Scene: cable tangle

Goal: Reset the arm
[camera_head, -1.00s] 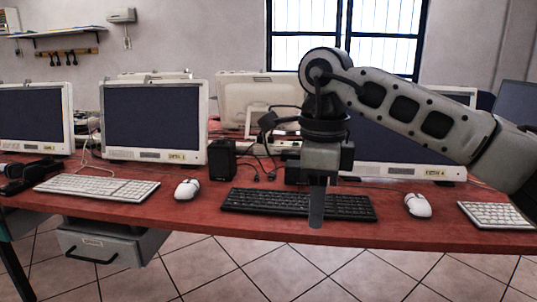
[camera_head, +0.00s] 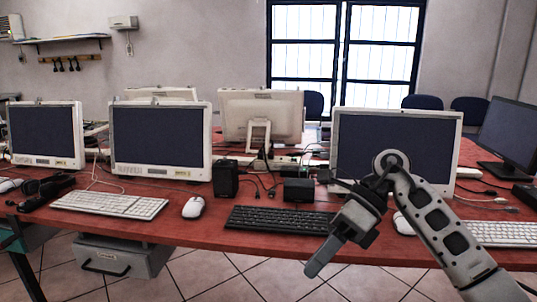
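My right arm (camera_head: 440,235) comes in from the lower right corner. It bends in front of the right-hand white monitor. My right gripper (camera_head: 318,266) points down and to the left, in front of the desk's front edge, near the right end of the black keyboard (camera_head: 278,219). It looks empty. Its fingers show nearly edge-on, so I cannot tell whether they are open or shut. My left gripper and arm are not in view.
The red desk (camera_head: 200,232) holds white monitors (camera_head: 160,141), a white keyboard (camera_head: 108,204), a white mouse (camera_head: 193,207), a black speaker (camera_head: 225,178) and a black box (camera_head: 298,190). Loose cables (camera_head: 262,185) lie behind the black keyboard. A grey drawer unit (camera_head: 120,256) hangs below. Tiled floor is clear in front.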

